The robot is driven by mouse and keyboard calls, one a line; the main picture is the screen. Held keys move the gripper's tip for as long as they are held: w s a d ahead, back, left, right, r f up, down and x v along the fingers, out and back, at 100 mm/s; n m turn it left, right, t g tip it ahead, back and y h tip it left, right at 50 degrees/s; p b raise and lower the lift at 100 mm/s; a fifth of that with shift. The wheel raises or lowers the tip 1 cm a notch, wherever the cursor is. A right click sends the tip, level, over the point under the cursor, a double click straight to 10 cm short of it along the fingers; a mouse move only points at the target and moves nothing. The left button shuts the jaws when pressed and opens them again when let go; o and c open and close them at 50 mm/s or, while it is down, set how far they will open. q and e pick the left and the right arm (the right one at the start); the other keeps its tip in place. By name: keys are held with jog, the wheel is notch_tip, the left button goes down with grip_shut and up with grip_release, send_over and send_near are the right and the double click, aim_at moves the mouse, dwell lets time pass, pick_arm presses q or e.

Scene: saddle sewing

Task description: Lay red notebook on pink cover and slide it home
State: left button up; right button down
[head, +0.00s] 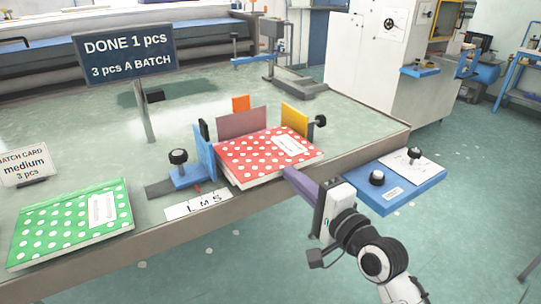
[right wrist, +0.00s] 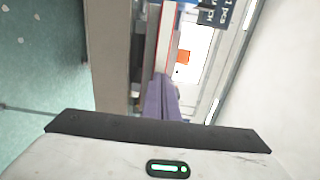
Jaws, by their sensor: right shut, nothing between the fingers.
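The red notebook (head: 262,154) with white dots and a white label lies flat, its front edge along the table's front edge. It sits between a blue upright plate (head: 204,154) at left and a yellow upright plate (head: 294,118) at back right. A dull pink panel (head: 242,123) stands upright behind it. I make out no pink cover under the notebook. My right gripper (head: 290,176) is shut and empty, its purple fingers at the notebook's front right edge; I cannot tell if they touch. The fingers also show in the right wrist view (right wrist: 161,98). My left gripper is out of view.
A green dotted notebook (head: 72,222) lies at the left. An L M S strip (head: 198,204) lies at the table's front edge. A "DONE 1 pcs" sign (head: 124,54) stands behind. A blue panel with black knobs (head: 390,186) is at right.

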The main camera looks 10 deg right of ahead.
aim_at(283, 164)
jog(key=shift+x, duration=2.25)
jog(key=p+v, duration=0.2)
jog(key=v, duration=0.4)
jog(key=shift+p, duration=0.3)
jog(key=s+f+n+g+h, duration=0.1)
jog(key=s+f+n+g, duration=0.15)
jog(key=s+f, duration=0.45)
jog(key=s+f+n+g+h, duration=0.1)
jog(key=s+f+n+g, duration=0.2)
jog(key=f, duration=0.8)
jog(key=s+f+n+g+h, duration=0.1)
jog(key=s+f+n+g, duration=0.2)
jog(key=s+f+n, duration=0.7)
jog(key=s+d+f, duration=0.1)
jog(key=s+f, duration=0.3)
jog(key=s, duration=0.3)
jog(key=shift+f+h, duration=0.2)
jog(key=shift+h, duration=0.2)
